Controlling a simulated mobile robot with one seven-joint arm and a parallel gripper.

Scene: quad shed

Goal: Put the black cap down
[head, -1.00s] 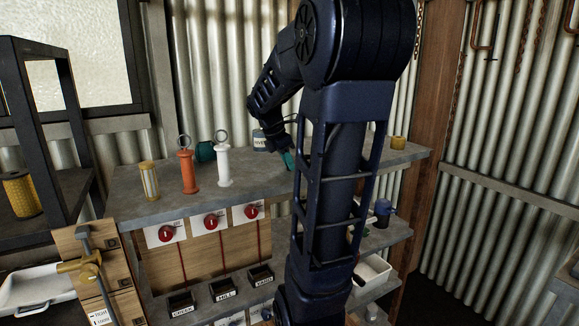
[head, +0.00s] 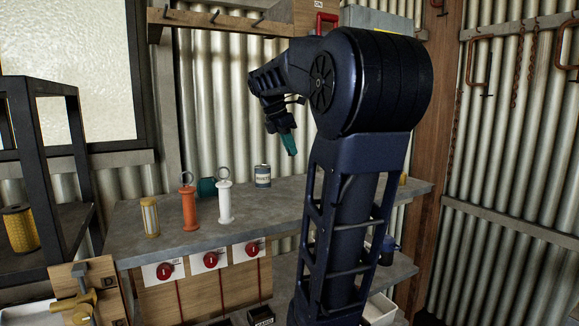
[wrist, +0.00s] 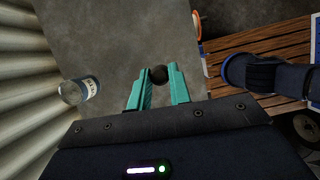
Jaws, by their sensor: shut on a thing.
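My gripper (head: 289,146) has teal fingers and hangs above the grey bench top (head: 225,240), in front of the corrugated wall. In the wrist view my gripper (wrist: 159,80) is shut on a small dark round thing, the black cap (wrist: 159,73), at its fingertips. The cap cannot be made out in the head view. A labelled can (head: 262,176) stands on the bench below and left of the fingers; it also shows left of the fingers in the wrist view (wrist: 80,90).
An orange ringed cylinder (head: 188,208), a white one (head: 225,203), a teal thing (head: 206,187) and a yellow-and-white cylinder (head: 150,217) stand on the bench's left part. A hook rail (head: 215,20) is above. In the wrist view, bare grey surface lies beyond the fingers.

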